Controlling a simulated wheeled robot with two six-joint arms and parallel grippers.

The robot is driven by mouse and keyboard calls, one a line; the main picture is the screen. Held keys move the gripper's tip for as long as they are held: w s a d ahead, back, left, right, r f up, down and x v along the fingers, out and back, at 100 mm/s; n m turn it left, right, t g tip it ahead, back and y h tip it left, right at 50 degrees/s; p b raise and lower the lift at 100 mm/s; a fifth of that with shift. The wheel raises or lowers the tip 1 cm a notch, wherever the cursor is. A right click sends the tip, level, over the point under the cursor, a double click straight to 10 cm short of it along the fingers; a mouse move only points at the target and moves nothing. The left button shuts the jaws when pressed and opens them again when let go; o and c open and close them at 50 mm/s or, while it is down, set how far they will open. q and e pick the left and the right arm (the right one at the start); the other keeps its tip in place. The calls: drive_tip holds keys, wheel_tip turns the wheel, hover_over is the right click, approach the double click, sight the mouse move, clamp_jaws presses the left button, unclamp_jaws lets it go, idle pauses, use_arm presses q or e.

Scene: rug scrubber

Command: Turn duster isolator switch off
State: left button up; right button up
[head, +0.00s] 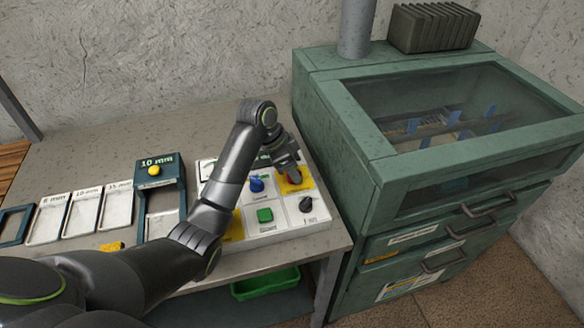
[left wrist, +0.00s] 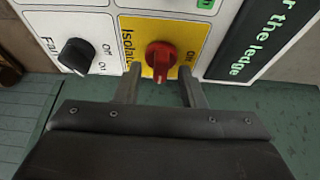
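The isolator switch is a red rotary knob (left wrist: 161,58) on a yellow label plate (left wrist: 182,34), shown in the left wrist view. In the head view the yellow plate (head: 307,184) shows at the right of the white control panel (head: 290,232), with the red knob partly hidden by my gripper. My left gripper (left wrist: 160,88) is open. Its two fingers stand on either side of the knob, a little short of it in the picture; I cannot tell whether they touch it. The knob's handle points toward the gripper. My right gripper is not in view.
A black fan knob (left wrist: 76,56) sits beside the isolator. The green cabinet (head: 345,150) stands close on the right. Framed trays (head: 83,212) lie left.

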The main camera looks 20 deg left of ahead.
use_arm(q)
drive_tip(key=shift+w+f, duration=0.1)
drive_tip(key=shift+f, duration=0.15)
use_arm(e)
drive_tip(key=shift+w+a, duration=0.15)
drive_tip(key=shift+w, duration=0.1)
use_arm(q)
drive_tip(key=shift+c, duration=0.3)
clamp_jaws()
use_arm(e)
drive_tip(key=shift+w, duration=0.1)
use_arm(q)
drive_tip(key=shift+r, duration=0.1)
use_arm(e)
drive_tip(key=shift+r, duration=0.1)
